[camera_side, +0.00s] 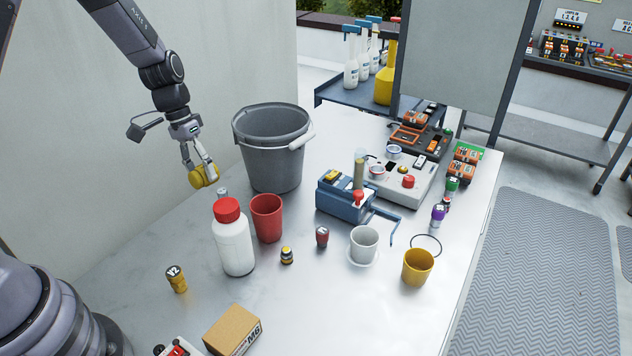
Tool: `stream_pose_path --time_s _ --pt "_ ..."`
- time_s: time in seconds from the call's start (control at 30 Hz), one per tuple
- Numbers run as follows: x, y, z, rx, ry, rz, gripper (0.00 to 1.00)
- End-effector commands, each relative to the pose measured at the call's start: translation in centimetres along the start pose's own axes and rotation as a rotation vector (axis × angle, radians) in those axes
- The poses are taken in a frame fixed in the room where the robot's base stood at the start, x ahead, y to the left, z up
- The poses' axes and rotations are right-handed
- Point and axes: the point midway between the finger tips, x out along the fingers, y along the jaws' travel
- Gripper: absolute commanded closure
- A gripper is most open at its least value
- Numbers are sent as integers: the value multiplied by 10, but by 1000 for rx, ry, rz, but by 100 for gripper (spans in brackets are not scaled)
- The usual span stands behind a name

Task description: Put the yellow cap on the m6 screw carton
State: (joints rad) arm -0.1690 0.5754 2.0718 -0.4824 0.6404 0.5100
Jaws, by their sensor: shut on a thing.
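The yellow cap (197,178) is between the fingers of my gripper (203,172), which is shut on it. It hangs in the air left of the grey bucket and above and behind the white bottle. The M6 screw carton (232,331) is a brown cardboard box with M6 printed on its side. It lies on the table at the near edge of the picture, well below my gripper. Its visible top is bare.
A white bottle with a red lid (233,240), a red cup (267,217) and a grey bucket (271,148) stand near my gripper. A small yellow V2 cylinder (176,280) stands left of the carton. A white cup (364,243) and a yellow cup (417,267) stand further right. The table right of the carton is clear.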

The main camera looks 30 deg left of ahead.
Motion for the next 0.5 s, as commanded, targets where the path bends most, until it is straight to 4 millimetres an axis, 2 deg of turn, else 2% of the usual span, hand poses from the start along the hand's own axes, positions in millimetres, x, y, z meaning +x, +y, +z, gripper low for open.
stream_pose_path --time_s 0.2,0.37,0.5 --pt "24 -20 25 -196 -106 -3 86" --pt "43 -1 49 -277 -179 0 86" --pt "61 19 75 -397 -278 15 86"
